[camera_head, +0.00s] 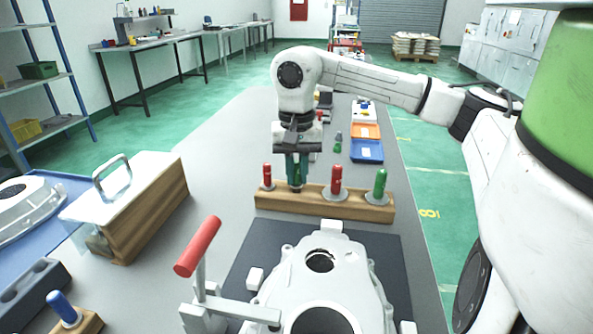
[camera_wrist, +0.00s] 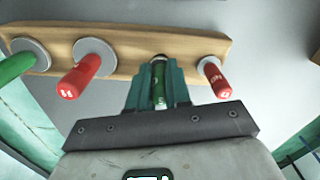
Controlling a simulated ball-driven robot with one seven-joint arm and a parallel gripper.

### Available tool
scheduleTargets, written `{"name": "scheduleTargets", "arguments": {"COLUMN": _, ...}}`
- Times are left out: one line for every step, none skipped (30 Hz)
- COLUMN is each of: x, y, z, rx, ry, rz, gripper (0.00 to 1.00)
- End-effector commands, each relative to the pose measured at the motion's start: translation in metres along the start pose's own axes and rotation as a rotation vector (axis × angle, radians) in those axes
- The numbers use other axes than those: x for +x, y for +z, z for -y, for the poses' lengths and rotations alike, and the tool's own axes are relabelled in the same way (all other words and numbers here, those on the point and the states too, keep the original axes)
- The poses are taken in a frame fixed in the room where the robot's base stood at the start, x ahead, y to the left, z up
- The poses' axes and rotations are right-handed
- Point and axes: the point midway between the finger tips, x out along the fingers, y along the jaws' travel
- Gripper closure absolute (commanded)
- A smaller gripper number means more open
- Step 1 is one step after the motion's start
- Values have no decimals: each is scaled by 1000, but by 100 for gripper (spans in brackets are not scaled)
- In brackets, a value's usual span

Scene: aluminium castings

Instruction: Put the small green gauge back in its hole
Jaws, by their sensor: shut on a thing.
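My gripper (camera_head: 296,180) points down over the wooden gauge rack (camera_head: 318,209), its teal fingers shut on the small green gauge (camera_head: 297,172). In the wrist view the gauge (camera_wrist: 158,88) is upright between the fingers (camera_wrist: 158,72), its lower end hidden or close to the rack (camera_wrist: 135,42). I cannot tell whether it is in the hole. The rack also holds a small red gauge (camera_head: 267,175) left of my gripper, and a larger red gauge (camera_head: 336,180) and a larger green gauge (camera_head: 379,184) to its right, each with a grey collar.
A pale casting (camera_head: 330,270) lies on a dark mat (camera_head: 262,245) in front of the rack. A red-handled clamp (camera_head: 198,246) stands at its left. A wooden box (camera_head: 150,205) with a metal handle is further left. Blue (camera_head: 367,151) and orange (camera_head: 366,131) trays lie behind the rack.

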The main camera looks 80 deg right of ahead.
Motion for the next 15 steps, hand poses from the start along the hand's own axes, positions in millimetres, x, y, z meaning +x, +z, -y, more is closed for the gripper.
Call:
{"name": "scheduleTargets", "arguments": {"x": 2, "y": 0, "z": 0, "rx": 0, "ry": 0, "rz": 0, "gripper": 100}}
{"name": "scheduleTargets", "arguments": {"x": 3, "y": 0, "z": 0, "rx": 0, "ry": 0, "rz": 0, "gripper": 100}}
{"name": "scheduleTargets", "arguments": {"x": 4, "y": 0, "z": 0, "rx": 0, "ry": 0, "rz": 0, "gripper": 100}}
{"name": "scheduleTargets", "arguments": {"x": 4, "y": 0, "z": 0, "rx": 0, "ry": 0, "rz": 0, "gripper": 100}}
{"name": "scheduleTargets", "arguments": {"x": 5, "y": 0, "z": 0, "rx": 0, "ry": 0, "rz": 0, "gripper": 100}}
{"name": "scheduleTargets", "arguments": {"x": 6, "y": 0, "z": 0, "rx": 0, "ry": 0, "rz": 0, "gripper": 100}}
{"name": "scheduleTargets", "arguments": {"x": 7, "y": 0, "z": 0, "rx": 0, "ry": 0, "rz": 0, "gripper": 100}}
{"name": "scheduleTargets", "arguments": {"x": 7, "y": 0, "z": 0, "rx": 0, "ry": 0, "rz": 0, "gripper": 100}}
{"name": "scheduleTargets", "arguments": {"x": 8, "y": 0, "z": 0, "rx": 0, "ry": 0, "rz": 0, "gripper": 100}}
{"name": "scheduleTargets", "arguments": {"x": 9, "y": 0, "z": 0, "rx": 0, "ry": 0, "rz": 0, "gripper": 100}}
{"name": "scheduleTargets", "arguments": {"x": 10, "y": 0, "z": 0, "rx": 0, "ry": 0, "rz": 0, "gripper": 100}}
{"name": "scheduleTargets", "arguments": {"x": 10, "y": 0, "z": 0, "rx": 0, "ry": 0, "rz": 0, "gripper": 100}}
{"name": "scheduleTargets", "arguments": {"x": 11, "y": 0, "z": 0, "rx": 0, "ry": 0, "rz": 0, "gripper": 100}}
{"name": "scheduleTargets", "arguments": {"x": 12, "y": 0, "z": 0, "rx": 0, "ry": 0, "rz": 0, "gripper": 100}}
{"name": "scheduleTargets", "arguments": {"x": 13, "y": 0, "z": 0, "rx": 0, "ry": 0, "rz": 0, "gripper": 100}}
